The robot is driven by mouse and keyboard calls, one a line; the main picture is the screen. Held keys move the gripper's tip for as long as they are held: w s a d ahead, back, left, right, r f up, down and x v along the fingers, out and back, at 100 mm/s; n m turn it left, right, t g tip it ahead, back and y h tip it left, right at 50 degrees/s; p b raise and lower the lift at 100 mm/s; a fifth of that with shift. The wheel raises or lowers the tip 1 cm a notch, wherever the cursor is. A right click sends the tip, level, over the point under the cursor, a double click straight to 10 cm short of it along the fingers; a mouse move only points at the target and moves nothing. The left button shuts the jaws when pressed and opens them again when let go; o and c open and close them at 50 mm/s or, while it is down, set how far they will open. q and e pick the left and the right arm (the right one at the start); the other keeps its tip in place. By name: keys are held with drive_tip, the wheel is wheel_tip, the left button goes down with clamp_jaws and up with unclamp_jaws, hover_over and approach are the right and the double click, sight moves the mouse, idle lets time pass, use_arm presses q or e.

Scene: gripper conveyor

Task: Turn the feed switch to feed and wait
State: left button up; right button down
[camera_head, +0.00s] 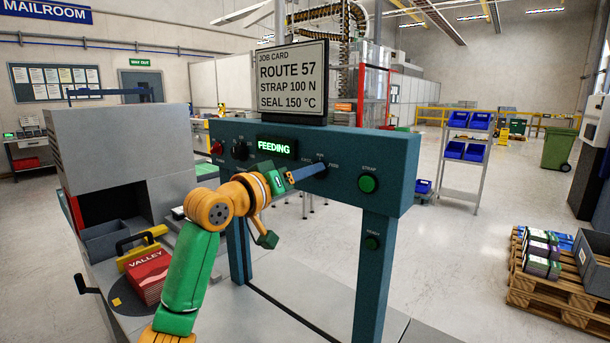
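The feed switch (322,164) is a small dark knob on the front of the teal control panel (395,150), right of the lit display (277,147), which reads FEEDING in green. My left gripper (318,171) reaches up to the panel, with its narrow blue end at the switch. The gripper end covers much of the knob, so the knob's exact angle is hidden. The view does not show whether the fingers are closed around it or just touching it. My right gripper is not in view.
A green STRAP button (368,184) is right of the switch; another green button (372,242) is on the right post. A red button (217,149) is at the panel's left. Red VALLEY bundles (148,275) lie at lower left. A job card (291,78) stands above the panel.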

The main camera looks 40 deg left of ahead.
use_arm(q)
drive_tip(key=o, duration=0.3)
drive_tip(key=shift+w+f, duration=0.1)
drive_tip(key=s+b, duration=0.3)
drive_tip(key=s, duration=0.4)
drive_tip(key=shift+a+b, duration=0.2)
drive_tip(key=shift+b, duration=0.2)
